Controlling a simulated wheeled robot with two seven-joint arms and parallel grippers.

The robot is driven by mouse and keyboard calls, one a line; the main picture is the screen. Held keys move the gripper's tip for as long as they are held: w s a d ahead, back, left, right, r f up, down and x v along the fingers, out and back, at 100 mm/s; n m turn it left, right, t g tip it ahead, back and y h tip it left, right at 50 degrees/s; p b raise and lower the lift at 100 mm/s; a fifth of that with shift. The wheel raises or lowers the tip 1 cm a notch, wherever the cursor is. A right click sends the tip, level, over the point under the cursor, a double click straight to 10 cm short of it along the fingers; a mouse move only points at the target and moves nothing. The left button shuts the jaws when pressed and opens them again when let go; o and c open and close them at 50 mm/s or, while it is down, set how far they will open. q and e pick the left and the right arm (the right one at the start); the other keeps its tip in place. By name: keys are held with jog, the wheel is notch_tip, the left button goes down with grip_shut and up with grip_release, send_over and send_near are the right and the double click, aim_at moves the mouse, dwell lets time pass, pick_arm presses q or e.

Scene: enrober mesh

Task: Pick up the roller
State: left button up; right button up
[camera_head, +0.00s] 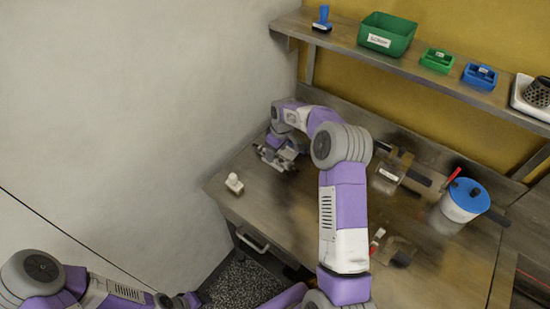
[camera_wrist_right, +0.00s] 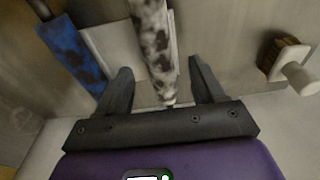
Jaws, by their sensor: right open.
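In the right wrist view a long pale cylinder with dark blotches, which looks like the roller (camera_wrist_right: 154,40), lies between the two fingers of my right gripper (camera_wrist_right: 160,82). The fingers stand apart on either side of it, and I cannot tell if either touches it. In the head view my right gripper (camera_head: 278,158) is low over the back left of the wooden table (camera_head: 285,215). The roller is hidden or too small to tell there. My left arm shows at the bottom left, but its gripper is not clearly in view.
A white knobbed piece (camera_head: 234,184) stands near the table's left edge. A blue blotched piece (camera_wrist_right: 72,52) lies beside the roller. A blue-lidded pot (camera_head: 462,203) stands at the right. The shelf holds a green bin (camera_head: 387,34) and small trays. The front middle is fairly clear.

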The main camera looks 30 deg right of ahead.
jog(key=f, duration=0.2)
jog(key=shift+w+f, duration=0.2)
jog(key=shift+f, duration=0.15)
grip_shut()
